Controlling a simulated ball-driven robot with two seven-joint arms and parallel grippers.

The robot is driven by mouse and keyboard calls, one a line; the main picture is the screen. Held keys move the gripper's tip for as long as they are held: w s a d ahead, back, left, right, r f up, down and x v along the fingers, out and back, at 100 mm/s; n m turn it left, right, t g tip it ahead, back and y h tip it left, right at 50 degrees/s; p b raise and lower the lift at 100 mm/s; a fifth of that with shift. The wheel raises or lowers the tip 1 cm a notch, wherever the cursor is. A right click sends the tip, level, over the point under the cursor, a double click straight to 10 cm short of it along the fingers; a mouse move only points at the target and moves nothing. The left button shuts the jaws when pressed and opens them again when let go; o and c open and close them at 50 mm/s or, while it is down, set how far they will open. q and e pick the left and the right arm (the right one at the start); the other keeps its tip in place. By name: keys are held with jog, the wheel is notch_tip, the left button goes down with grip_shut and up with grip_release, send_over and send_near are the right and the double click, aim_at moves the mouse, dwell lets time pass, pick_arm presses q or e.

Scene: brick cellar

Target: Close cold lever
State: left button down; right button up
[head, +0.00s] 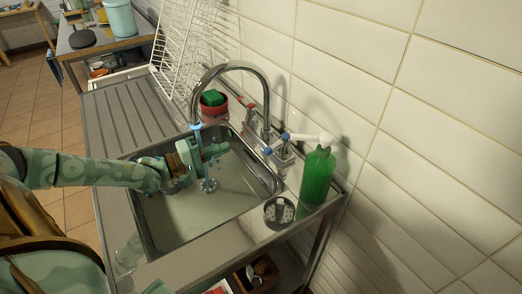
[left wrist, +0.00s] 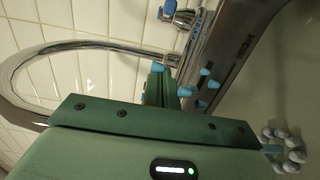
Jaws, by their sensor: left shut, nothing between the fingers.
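The chrome tap (head: 229,68) arches over the sink (head: 232,200). The cold valve (head: 283,154) with blue marks stands at the sink's back edge, right of the red-marked lever (head: 251,106). Its exact lever angle is too small to tell. My left gripper (head: 220,149) is shut and empty over the basin, beside the spout and left of the cold valve, apart from it. In the left wrist view, a chrome valve with a blue tip (left wrist: 168,10) shows at the top. Pale blue blobs under the spout (head: 209,185) look like water. My right gripper is out of view.
A green pump bottle (head: 317,176) stands close right of the cold valve, with a metal strainer cup (head: 279,212) in front. A red cup with a green sponge (head: 213,101) sits behind the tap. A white rack (head: 184,42) stands behind the drainboard (head: 124,112). Tiled wall bounds the right.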

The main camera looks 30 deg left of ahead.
aim_at(278, 144)
pick_arm(q)
jog(key=w+d+b, duration=0.1)
jog(key=w+d, duration=0.6)
jog(key=shift+d, duration=0.4)
jog(key=shift+s, duration=0.1)
